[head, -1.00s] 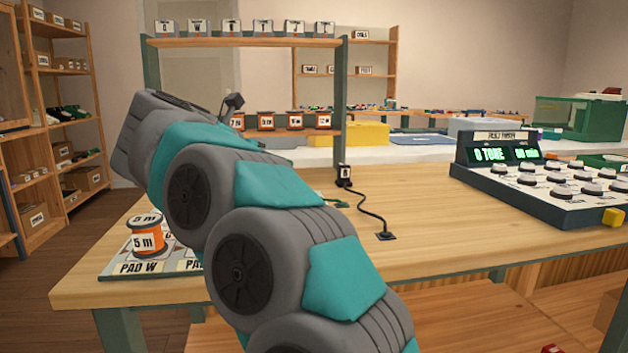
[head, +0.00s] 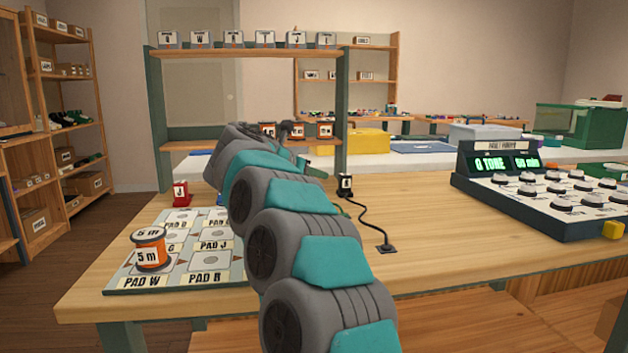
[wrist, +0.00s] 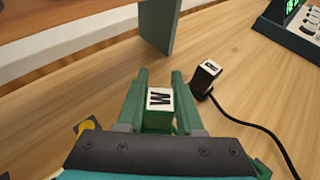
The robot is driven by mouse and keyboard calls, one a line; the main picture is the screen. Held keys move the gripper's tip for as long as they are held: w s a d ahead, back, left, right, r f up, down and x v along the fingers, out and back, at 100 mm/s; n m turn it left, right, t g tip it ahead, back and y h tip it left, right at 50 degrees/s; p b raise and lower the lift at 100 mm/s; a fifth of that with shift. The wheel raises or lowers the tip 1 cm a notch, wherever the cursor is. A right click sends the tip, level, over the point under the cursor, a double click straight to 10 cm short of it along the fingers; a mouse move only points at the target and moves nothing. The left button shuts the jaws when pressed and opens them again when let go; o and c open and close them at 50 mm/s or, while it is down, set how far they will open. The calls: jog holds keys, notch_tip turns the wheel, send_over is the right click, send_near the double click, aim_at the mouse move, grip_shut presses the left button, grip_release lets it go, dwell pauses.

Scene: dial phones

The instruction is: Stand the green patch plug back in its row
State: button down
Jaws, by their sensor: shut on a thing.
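In the wrist view my gripper (wrist: 158,98) is shut on the green patch plug (wrist: 158,120), whose white top bears a black W. The plug sits between the two green fingers, above or at the wooden bench top; I cannot tell whether it touches. In the head view my arm hides the plug and most of the gripper. A black plug (head: 345,185) on a cable stands to the right of the gripper and also shows in the wrist view (wrist: 206,75). A red plug (head: 181,193) stands at the left behind the pad board (head: 125,278).
An orange spool (head: 149,249) stands on the pad board. A shelf rack (head: 245,52) with lettered grey blocks on top and orange spools below stands at the back. A button console (head: 545,190) is at the right. The bench between cable and console is clear.

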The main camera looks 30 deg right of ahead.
jog(key=shift+f, duration=0.7)
jog(key=shift+f+b, duration=0.2)
jog(key=shift+b, duration=0.1)
jog(key=c, duration=0.5)
grip_release()
jog(key=shift+c, duration=0.2)
jog(key=shift+r, duration=0.15)
jog(key=shift+r+p, duration=0.25)
jog(key=shift+p, duration=0.2)
jog(key=b+v, duration=0.1)
jog(key=v, duration=1.1)
jog(key=shift+f, duration=0.15)
